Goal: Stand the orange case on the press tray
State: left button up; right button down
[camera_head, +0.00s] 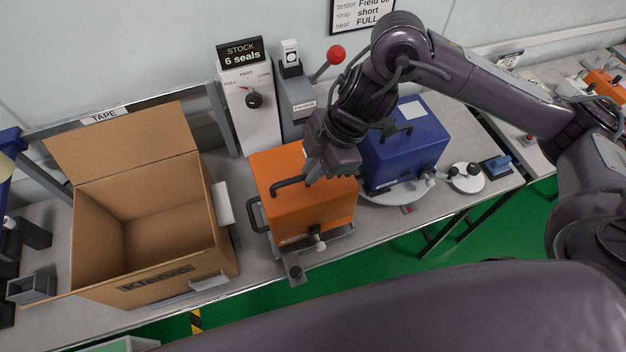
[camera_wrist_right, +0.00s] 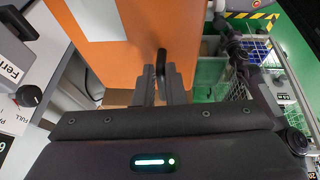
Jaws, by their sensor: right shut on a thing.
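The orange case (camera_head: 310,212) is upright at the middle of the bench, in front of the grey press (camera_head: 297,98) with its red-knobbed lever. My right gripper (camera_head: 312,178) is above the case and shut on its black handle, which shows between the fingers (camera_wrist_right: 160,85) in the wrist view. The orange case (camera_wrist_right: 120,55) fills the upper middle there. The grey press tray (camera_head: 342,237) shows as a rim under and around the case's base. The case hides most of the tray, and I cannot tell whether its bottom touches. My left gripper is not in view.
An open cardboard box (camera_head: 150,235) stands close on the left. A blue case (camera_head: 405,148) sits on a round white plate close on the right. A white selector unit (camera_head: 252,115) with a black knob stands behind. The bench's front edge is near the tray.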

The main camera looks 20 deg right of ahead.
aim_at(315, 184)
notch_tip(315, 184, down, 4)
jog(key=shift+r, duration=0.1)
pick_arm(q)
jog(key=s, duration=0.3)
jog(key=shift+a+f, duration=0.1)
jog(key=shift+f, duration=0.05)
pick_arm(e)
jog(key=shift+s, duration=0.1)
jog(key=c, duration=1.8)
grip_release()
jog(key=shift+s, duration=0.1)
jog(key=shift+o, duration=1.5)
jog(key=shift+d+r, duration=0.1)
jog(key=shift+r, duration=0.2)
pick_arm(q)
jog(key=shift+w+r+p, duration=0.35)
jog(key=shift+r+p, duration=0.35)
pick_arm(e)
jog(key=v, duration=1.1)
jog(key=shift+r, duration=0.15)
